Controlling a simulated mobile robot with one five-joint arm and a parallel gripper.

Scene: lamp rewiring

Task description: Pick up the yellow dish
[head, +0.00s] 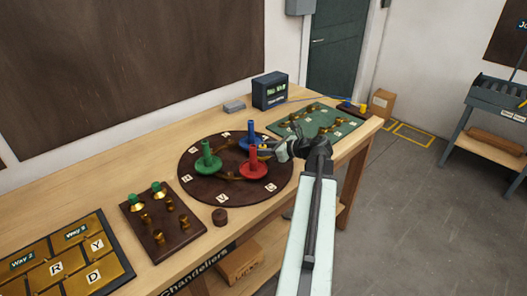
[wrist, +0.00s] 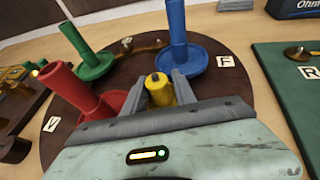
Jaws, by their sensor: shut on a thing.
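My gripper (wrist: 161,78) is shut on a yellow piece (wrist: 159,92), which stands between the two grey fingers. Only its short round body and small dark top knob show; its lower part is hidden by my gripper, so I cannot see a dish rim. In the head view my gripper (head: 272,150) is over the right side of the dark round board (head: 221,198), between the blue dish and the red dish, and the yellow piece is barely visible. I cannot tell whether it touches the board.
On the round board stand a red dish (head: 252,162), a blue dish (head: 251,136) and a green dish (head: 208,160), each with an upright post. A green board (head: 335,118) with brass parts lies to the right. A brown rack (head: 150,235) stands left.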

